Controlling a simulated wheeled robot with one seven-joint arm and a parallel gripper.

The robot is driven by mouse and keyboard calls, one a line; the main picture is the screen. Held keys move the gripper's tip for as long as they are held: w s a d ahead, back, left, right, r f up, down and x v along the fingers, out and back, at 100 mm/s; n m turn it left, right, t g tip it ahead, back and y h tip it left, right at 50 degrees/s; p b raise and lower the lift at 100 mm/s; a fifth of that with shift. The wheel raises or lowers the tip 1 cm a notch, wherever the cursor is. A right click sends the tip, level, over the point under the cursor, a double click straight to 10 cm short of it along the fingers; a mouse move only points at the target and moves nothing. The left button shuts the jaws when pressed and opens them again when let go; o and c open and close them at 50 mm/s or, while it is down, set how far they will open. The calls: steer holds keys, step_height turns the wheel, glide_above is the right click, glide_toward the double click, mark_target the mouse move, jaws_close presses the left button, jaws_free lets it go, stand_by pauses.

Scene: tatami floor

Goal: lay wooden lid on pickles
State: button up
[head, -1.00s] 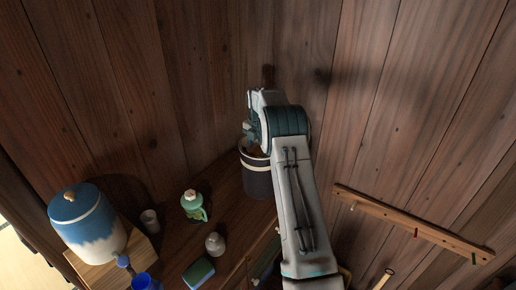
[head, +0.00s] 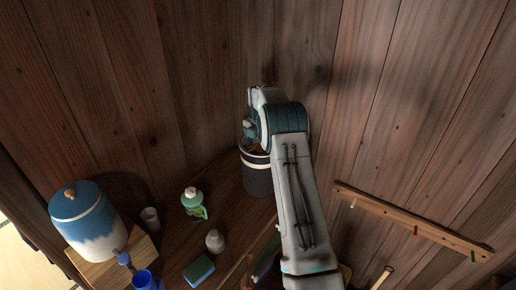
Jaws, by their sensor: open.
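A dark crock with a pale band near its rim (head: 257,177) stands on the wooden counter against the back wall. My arm covers much of its mouth. A sliver of brownish surface shows inside the rim, and I cannot tell whether it is lid or pickles. My gripper (head: 249,130) is at the crock's mouth, mostly hidden by my own wrist. I see nothing clearly between its fingers. No separate wooden lid can be made out.
A blue and white lidded jar (head: 88,222) stands on a wooden block at left. A green bottle (head: 194,204), small cup (head: 150,219), grey-white bottle (head: 215,242), green sponge (head: 199,270) and blue container (head: 146,282) stand nearby. A peg rail (head: 412,222) is on the right wall.

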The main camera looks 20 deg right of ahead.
step_height(320, 180, up, 10)
steer(key=b, duration=0.2)
steer(key=s+a+r+m+t, duration=0.1)
steer(key=s+a+r+m, duration=0.45)
steer(key=s+r, duration=0.45)
steer(key=s+a+r+m+t, duration=0.1)
steer(key=s+a+r+m, duration=0.15)
steer(key=s, duration=0.25)
steer(key=s+a+r+m, duration=0.1)
steer(key=s+r+m, duration=0.1)
steer(key=s+m, duration=0.25)
steer(key=s+a+f+m+t, duration=0.1)
steer(key=s+m, duration=0.5)
steer(key=s, duration=0.6)
steer(key=s+a+f+m+t, duration=0.1)
steer(key=s+f+m, duration=0.4)
steer(key=s, duration=0.7)
steer(key=shift+a+f+m, duration=0.2)
steer(key=shift+a+m, duration=0.35)
steer(key=shift+a, duration=0.35)
